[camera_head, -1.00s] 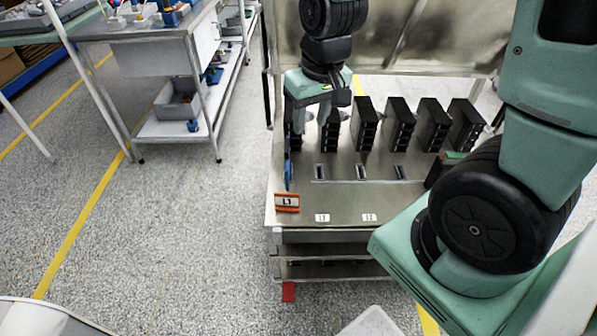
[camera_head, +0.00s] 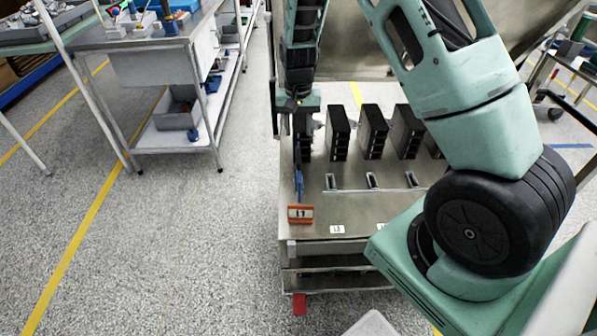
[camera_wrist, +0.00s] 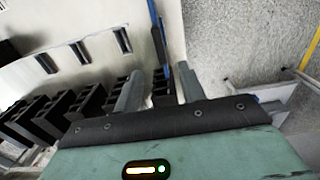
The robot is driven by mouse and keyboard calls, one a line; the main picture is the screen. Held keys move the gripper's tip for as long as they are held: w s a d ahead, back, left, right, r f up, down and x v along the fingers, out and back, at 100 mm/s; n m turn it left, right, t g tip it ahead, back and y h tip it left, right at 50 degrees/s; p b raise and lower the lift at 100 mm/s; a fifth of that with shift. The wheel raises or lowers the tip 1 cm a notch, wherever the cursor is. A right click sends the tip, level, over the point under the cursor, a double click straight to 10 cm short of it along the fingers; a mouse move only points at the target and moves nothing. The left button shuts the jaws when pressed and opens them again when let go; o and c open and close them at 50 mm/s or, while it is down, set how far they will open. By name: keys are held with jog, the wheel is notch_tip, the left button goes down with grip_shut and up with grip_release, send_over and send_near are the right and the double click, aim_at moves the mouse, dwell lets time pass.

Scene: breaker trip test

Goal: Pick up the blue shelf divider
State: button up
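The blue shelf divider (camera_head: 299,184) is a thin upright blue strip at the left edge of the metal table, behind an orange-framed label (camera_head: 300,214). In the wrist view the divider (camera_wrist: 154,28) runs down from the top edge toward the space between my fingers. My gripper (camera_head: 300,112) is over the left side of the table by the leftmost black block. In the wrist view my gripper (camera_wrist: 158,86) has its two grey fingers apart, with the divider's near end and a black block (camera_wrist: 162,92) between or beyond them. I cannot tell contact.
Several black blocks (camera_head: 339,134) stand in a row across the metal table (camera_head: 345,203). Dark slots (camera_head: 372,181) lie in front of them. Small white labels (camera_head: 337,229) are near the front edge. Another bench (camera_head: 150,62) stands left, across open floor (camera_head: 215,235).

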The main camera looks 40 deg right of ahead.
aim_at(299, 155)
notch_tip(299, 155, down, 13)
jog(key=shift+s+r, duration=0.1)
jog(key=shift+r, duration=0.05)
dwell(0.4)
grip_shut()
